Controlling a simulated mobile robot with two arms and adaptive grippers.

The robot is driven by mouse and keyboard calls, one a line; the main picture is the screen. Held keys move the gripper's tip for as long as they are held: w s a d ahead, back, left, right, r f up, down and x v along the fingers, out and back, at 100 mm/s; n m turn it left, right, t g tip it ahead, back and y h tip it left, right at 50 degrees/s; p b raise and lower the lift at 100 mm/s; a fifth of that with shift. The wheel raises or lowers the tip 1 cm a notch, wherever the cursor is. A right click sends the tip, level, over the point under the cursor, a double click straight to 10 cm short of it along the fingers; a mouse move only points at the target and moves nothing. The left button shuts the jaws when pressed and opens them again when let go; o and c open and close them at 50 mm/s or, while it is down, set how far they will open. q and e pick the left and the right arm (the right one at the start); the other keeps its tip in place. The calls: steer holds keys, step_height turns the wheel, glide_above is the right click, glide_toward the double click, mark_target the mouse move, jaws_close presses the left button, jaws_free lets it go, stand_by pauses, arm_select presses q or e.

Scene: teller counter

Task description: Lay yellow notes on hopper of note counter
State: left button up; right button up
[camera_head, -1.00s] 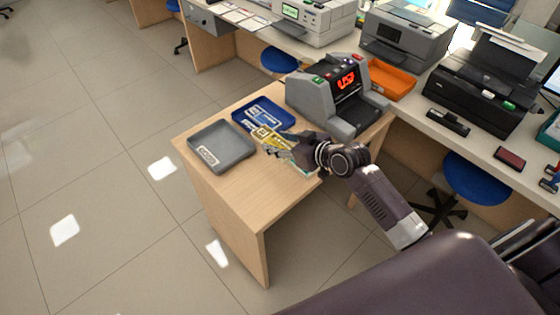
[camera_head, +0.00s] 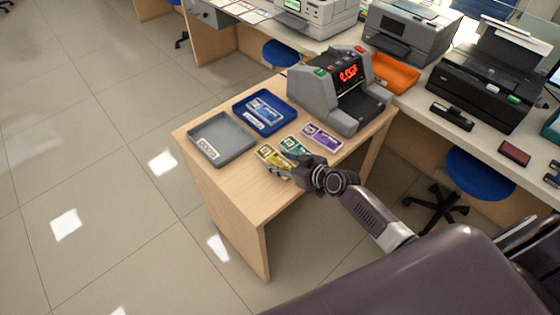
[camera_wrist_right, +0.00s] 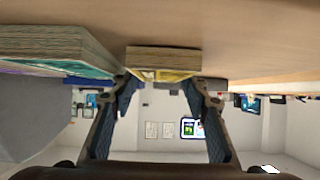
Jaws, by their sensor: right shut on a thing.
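The yellow notes (camera_head: 269,154) are a banded bundle at the front edge of the wooden table. My right gripper (camera_head: 283,170) is shut on the yellow notes; in the right wrist view the bundle (camera_wrist_right: 163,62) sits between its fingertips (camera_wrist_right: 163,86), close to the table surface. I cannot tell whether the bundle touches the table. The note counter (camera_head: 338,92) is grey with a lit red display and stands at the table's far right, away from the gripper. My left gripper is not in view.
Green notes (camera_head: 295,147) lie just right of the yellow ones, and purple notes (camera_head: 322,137) lie between them and the counter. A blue tray (camera_head: 283,122) holds blue notes. An empty grey tray (camera_head: 222,139) is at the left. An orange tray (camera_head: 394,73) lies behind the counter.

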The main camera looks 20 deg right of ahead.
steer(key=shift+f, duration=0.2)
steer(key=o, duration=0.9)
steer(key=shift+c, duration=0.2)
steer(key=shift+r, duration=0.2)
